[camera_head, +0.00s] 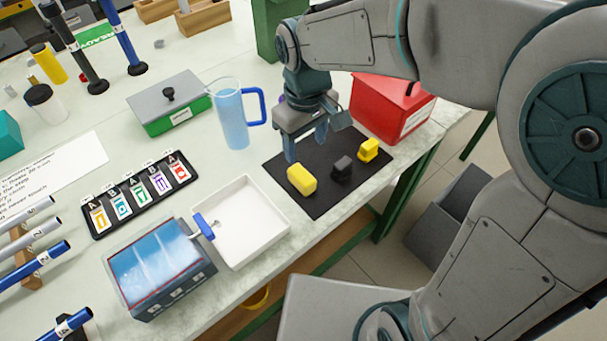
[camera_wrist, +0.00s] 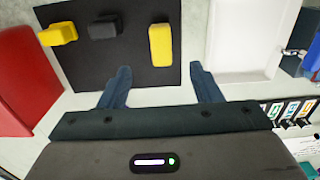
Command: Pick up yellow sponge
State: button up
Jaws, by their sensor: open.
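A yellow block (camera_head: 301,179), which looks like the sponge, lies on a black mat (camera_head: 318,204) near the mat's left side. In the wrist view the sponge (camera_wrist: 160,45) is just beyond the fingertips, roughly in line with the gap between them. My gripper (camera_head: 305,147) is open and empty, above the mat's back-left part and apart from the sponge. In the wrist view both fingers of my gripper (camera_wrist: 160,72) show with only mat and table between them. A smaller, stepped yellow piece (camera_head: 369,149) sits at the mat's right. A black piece (camera_head: 341,168) lies between the two yellow ones.
A red box (camera_head: 385,108) stands behind the mat on the right. A blue jug (camera_head: 231,120) and a green-grey box (camera_head: 168,105) stand farther back. The table's edge borders the mat's right.

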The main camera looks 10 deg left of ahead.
aim_at(301, 175)
notch_tip(301, 175, down, 7)
jog(key=shift+f, duration=0.2)
jog(key=shift+w+a+f+b, duration=0.1)
jog(key=shift+a+f, duration=0.05)
jog(key=shift+f, duration=0.7)
jog(key=shift+w+a+f+b, duration=0.1)
jog(key=shift+a+f+b, duration=0.1)
jog(key=shift+f, duration=0.6)
jog(key=shift+w+a+f+b, duration=0.1)
jog(key=shift+a+f, duration=0.05)
jog(key=shift+f, duration=0.7)
jog(key=c, duration=1.1)
